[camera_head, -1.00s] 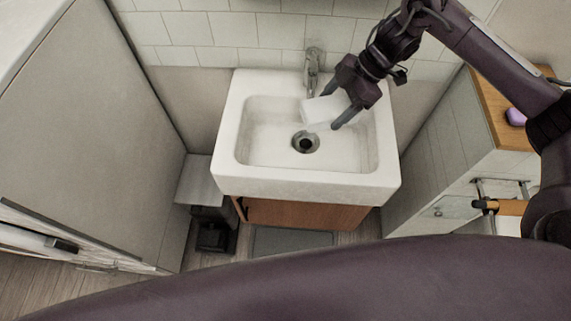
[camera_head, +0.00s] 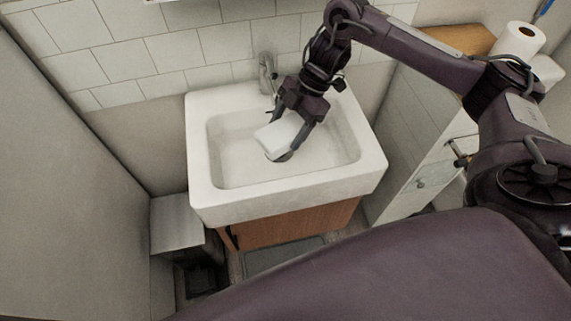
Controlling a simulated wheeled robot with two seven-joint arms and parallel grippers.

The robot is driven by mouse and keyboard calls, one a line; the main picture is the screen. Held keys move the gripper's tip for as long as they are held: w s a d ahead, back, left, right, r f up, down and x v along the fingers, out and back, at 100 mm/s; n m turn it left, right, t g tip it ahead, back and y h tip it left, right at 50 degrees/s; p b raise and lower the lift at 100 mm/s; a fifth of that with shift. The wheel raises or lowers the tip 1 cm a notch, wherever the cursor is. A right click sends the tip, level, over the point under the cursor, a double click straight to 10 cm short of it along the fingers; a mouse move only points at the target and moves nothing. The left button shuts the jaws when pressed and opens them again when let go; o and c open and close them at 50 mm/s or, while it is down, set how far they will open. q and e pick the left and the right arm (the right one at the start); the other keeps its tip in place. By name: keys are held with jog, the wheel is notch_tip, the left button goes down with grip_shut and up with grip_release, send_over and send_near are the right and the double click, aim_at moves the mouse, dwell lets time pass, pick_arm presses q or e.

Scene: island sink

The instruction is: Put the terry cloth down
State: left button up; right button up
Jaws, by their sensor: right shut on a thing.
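The white terry cloth (camera_head: 277,134) shows as a small pale block over the sink basin. My right gripper (camera_head: 285,140) is shut on it, with a finger on either side. The gripper reaches down from the upper right and hides part of the cloth. The cloth covers most of the drain, and I cannot tell whether it touches the basin floor. My left gripper is not in view.
The white sink (camera_head: 215,207) stands against a tiled wall, with a metal faucet (camera_head: 265,72) at its back. A wooden-topped cabinet (camera_head: 462,38) with a paper roll (camera_head: 521,39) is at right. A grey bin (camera_head: 174,222) stands at lower left.

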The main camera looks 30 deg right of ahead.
aim_at(281, 171)
notch_tip(281, 171, down, 14)
jog(key=shift+f, duration=0.1)
dwell(0.5)
jog(key=o, duration=1.3)
jog(key=shift+f+b, duration=0.1)
jog(key=shift+b, duration=0.2)
jog(key=shift+r, duration=0.35)
jog(key=shift+w+d+r, duration=0.15)
jog(key=shift+d+r, duration=0.1)
jog(key=shift+d, duration=0.05)
jog(key=shift+v, duration=5.55)
